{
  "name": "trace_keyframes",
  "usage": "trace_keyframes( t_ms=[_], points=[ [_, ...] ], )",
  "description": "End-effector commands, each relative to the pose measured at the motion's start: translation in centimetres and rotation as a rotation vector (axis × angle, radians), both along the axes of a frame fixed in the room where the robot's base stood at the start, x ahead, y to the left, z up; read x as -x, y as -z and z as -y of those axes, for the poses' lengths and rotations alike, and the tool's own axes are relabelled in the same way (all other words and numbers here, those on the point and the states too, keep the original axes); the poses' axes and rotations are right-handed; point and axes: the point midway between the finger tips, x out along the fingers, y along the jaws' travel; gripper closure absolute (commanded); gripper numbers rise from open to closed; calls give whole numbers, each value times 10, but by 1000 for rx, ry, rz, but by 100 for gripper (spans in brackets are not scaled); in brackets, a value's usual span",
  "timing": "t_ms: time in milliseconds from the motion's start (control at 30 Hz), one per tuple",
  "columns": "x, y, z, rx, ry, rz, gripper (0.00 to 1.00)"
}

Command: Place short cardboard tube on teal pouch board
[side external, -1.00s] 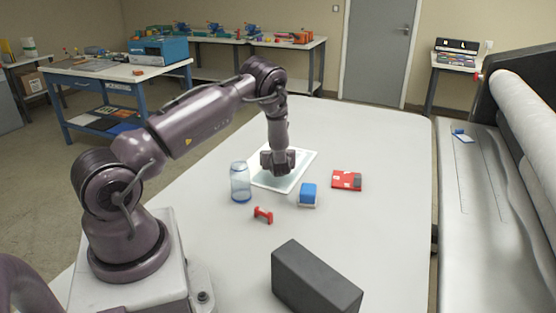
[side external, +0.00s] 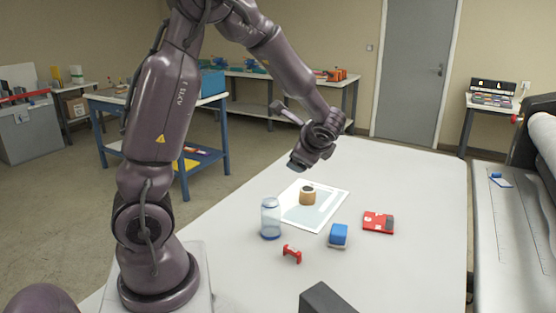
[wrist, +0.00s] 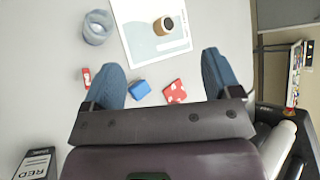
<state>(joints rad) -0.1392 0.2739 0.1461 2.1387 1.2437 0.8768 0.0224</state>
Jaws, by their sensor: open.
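The short cardboard tube (side external: 307,197) is tan with a dark open top. It stands upright on the pouch board (side external: 329,203), a pale sheet with light teal areas lying flat on the table. In the wrist view, the tube (wrist: 163,26) sits toward the right side of the board (wrist: 131,14), within its edges. My gripper (side external: 298,164) is raised above the table, clear of the tube and board. In the wrist view, the two blue fingers of my gripper (wrist: 162,68) are spread wide with nothing held between them.
A clear bluish jar (side external: 271,219) stands by the board's near-left edge. A red dumbbell-shaped piece (side external: 292,254), a blue-and-white block (side external: 339,235) and a red box (side external: 378,222) lie nearby. A dark block (side external: 325,300) is at the front. The table's right side is clear.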

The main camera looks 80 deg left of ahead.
Motion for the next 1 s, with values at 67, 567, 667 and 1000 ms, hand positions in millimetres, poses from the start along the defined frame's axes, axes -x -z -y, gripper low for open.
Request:
trace_keyframes(
  t_ms=[67,567,667,1000],
  points=[
    [17,-23,29,109,-81,138,17],
    [113,-84,202,915,-377,680,17],
    [121,-87,216,996,-390,709,17],
    [124,-89,223,1036,-399,719,17]
  ],
)
